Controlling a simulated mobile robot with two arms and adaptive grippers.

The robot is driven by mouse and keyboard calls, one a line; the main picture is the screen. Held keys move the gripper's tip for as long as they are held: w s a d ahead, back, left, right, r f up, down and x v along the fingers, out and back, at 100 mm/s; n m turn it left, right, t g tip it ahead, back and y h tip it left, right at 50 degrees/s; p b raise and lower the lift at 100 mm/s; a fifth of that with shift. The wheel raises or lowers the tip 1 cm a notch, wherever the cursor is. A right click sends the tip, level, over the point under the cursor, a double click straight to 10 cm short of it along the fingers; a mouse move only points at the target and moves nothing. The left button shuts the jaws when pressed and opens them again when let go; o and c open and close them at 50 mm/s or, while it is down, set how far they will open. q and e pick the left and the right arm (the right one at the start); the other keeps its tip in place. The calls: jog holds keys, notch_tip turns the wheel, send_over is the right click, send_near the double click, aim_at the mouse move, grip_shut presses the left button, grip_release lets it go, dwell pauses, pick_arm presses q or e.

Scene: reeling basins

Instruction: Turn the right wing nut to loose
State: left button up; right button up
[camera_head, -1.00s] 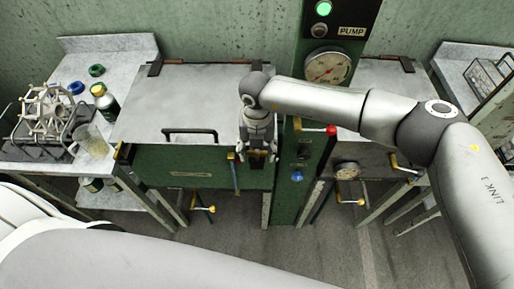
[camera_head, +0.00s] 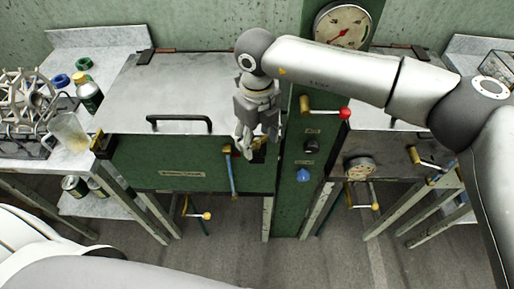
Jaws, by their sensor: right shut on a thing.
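The left green basin has a grey lid (camera_head: 185,85) lying shut with a black handle. At its right front corner is the right wing nut (camera_head: 259,152), brass and dark, mostly hidden by my right gripper. My right gripper (camera_head: 250,151) points down from the right arm and is shut on this wing nut. The nut's exact angle cannot be told. The left wing nut (camera_head: 103,144), brass, sits at the basin's left front corner, clear of any gripper. My left gripper is not in view.
A green post with a red-knobbed lever (camera_head: 344,113), a blue knob (camera_head: 303,175) and a gauge (camera_head: 342,27) stands close right of my gripper. A blue-handled lever (camera_head: 232,172) hangs just left. Bottles and a beaker (camera_head: 68,132) stand on the left table.

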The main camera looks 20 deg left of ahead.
aim_at(257, 139)
jog(key=n+b, duration=0.4)
jog(key=shift+f+n+b, duration=0.2)
jog(key=shift+n+b, duration=0.1)
jog(key=shift+b, duration=0.05)
jog(key=shift+r+n+b, duration=0.1)
jog(key=shift+n+b, duration=0.75)
jog(key=shift+n, duration=0.35)
jog(key=shift+r+n+b, duration=0.1)
jog(key=shift+n+b, duration=0.55)
jog(key=shift+n, duration=0.75)
jog(key=o, duration=1)
jog(key=shift+r, duration=0.15)
notch_tip(257, 139, up, 12)
jog(key=shift+f, duration=0.1)
